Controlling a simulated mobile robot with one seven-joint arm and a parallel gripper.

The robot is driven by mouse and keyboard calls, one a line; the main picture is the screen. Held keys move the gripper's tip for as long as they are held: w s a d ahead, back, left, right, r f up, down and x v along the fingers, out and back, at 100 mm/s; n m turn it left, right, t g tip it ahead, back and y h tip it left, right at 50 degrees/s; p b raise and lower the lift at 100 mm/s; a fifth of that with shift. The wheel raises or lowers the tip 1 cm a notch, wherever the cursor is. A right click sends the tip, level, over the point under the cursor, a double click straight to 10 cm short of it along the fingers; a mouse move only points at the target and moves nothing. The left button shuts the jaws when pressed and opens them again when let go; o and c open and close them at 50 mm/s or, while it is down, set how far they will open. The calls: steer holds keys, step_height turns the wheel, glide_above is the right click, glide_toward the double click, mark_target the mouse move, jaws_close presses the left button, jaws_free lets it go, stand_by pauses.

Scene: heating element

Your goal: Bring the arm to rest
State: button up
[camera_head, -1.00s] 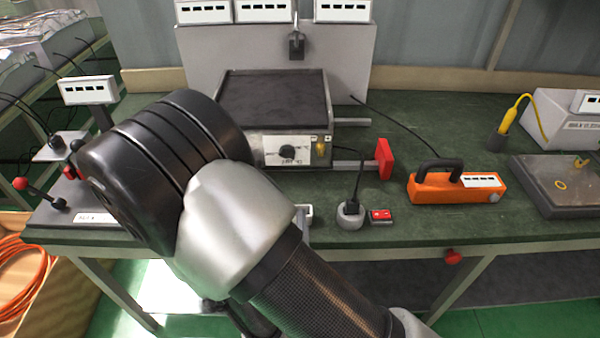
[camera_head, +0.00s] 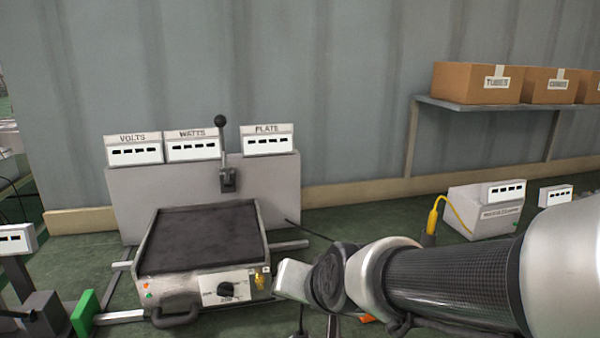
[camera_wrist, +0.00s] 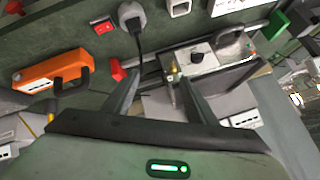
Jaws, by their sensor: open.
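My arm reaches in from the right in the head view. Its end is a pale block low in the middle, beside the front right corner of the hot plate (camera_head: 205,240); the fingers cannot be made out there. In the wrist view my gripper (camera_wrist: 158,80) is open, with its two fingers apart and nothing between them. The hot plate's front panel (camera_wrist: 203,56), with a black knob and a handle, shows beyond the fingertips. How far apart they are is unclear.
Behind the plate stands a grey box (camera_head: 270,185) with meters and an upright lever (camera_head: 222,150). A green block (camera_head: 85,312) is at left. The wrist view shows an orange device (camera_wrist: 52,74), a plug (camera_wrist: 131,16), a red switch (camera_wrist: 103,27) and a red block (camera_wrist: 117,70).

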steer(key=s+d+r+n+g+h, duration=0.1)
steer(key=s+d+r+h, duration=0.15)
steer(key=s+d, duration=0.45)
steer(key=s+d+r+n+g+h, duration=0.1)
steer(key=s+d+r+g, duration=0.1)
steer(key=s+d+r, duration=0.35)
step_height(320, 180, up, 12)
steer(key=d+p, duration=0.1)
steer(key=p, duration=1.3)
steer(key=shift+s+d+f+p, duration=0.15)
steer(key=shift+d+f+p, duration=0.05)
steer(key=shift+d+p, duration=0.2)
